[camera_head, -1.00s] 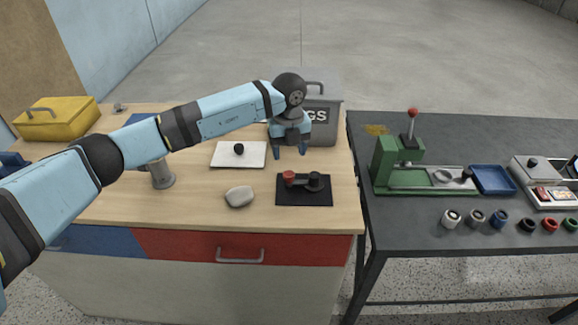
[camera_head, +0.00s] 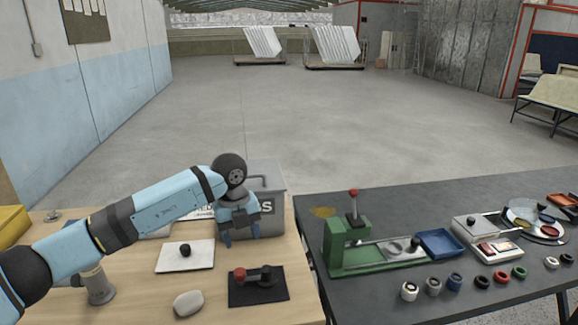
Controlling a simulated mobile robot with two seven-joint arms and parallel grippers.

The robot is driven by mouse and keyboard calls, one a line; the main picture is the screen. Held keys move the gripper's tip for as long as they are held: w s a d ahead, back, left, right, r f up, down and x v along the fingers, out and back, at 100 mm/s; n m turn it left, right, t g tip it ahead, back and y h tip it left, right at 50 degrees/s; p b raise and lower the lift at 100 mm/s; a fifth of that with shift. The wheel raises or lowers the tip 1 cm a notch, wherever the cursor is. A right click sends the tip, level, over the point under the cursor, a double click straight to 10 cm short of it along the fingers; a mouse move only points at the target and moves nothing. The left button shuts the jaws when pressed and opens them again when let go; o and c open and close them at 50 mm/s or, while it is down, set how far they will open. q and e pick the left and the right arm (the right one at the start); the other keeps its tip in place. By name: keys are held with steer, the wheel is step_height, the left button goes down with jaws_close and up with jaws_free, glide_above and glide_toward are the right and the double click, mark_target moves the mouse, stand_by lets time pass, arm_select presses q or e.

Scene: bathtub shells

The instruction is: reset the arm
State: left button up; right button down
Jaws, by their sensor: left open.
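My left arm comes in from the left, over the wooden workbench (camera_head: 215,306). Its gripper (camera_head: 242,241) points down in front of a grey lidded box (camera_head: 266,182) with lettering partly hidden by the gripper. The two blue fingers are apart with nothing between them. Below it on the bench lies a black plate with a red knob and a black handle (camera_head: 258,286). My right gripper is not in view.
A white board with a black knob (camera_head: 173,262), a pale stone-like lump (camera_head: 188,304) and a grey cylinder (camera_head: 98,287) stand on the bench. To the right, a dark table (camera_head: 400,212) holds a green press (camera_head: 345,247), a blue tray (camera_head: 440,243) and several rings. Open floor lies behind.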

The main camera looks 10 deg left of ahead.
arm_select(q)
steer(key=s+d+n+h+p, duration=0.1)
steer(key=s+d+h+p, duration=0.3)
steer(key=s+d+h, duration=1.3)
steer(key=s+a+f+n+t+y+p, duration=0.15)
steer(key=a+f+n+t+y, duration=0.3)
steer(key=n+t, duration=0.45)
steer(key=a+f+n+t+y+p, duration=0.25)
steer(key=a+n+t, duration=0.25)
steer(key=n+t, duration=0.45)
steer(key=s+a+f+n+g+y, duration=0.3)
steer(key=s+a+f+n+y, duration=0.1)
steer(key=s+f, duration=0.2)
steer(key=s+a+f+n+g+y+p, duration=0.1)
steer(key=s+a+f+n+g+y, duration=0.2)
steer(key=s+f, duration=0.4)
steer(key=s+a+g, duration=0.1)
steer(key=s+a, duration=0.1)
steer(key=shift+a+n+y, duration=0.3)
steer(key=shift+n+y, duration=0.05)
steer(key=shift+y, duration=0.05)
steer(key=shift+s, duration=0.1)
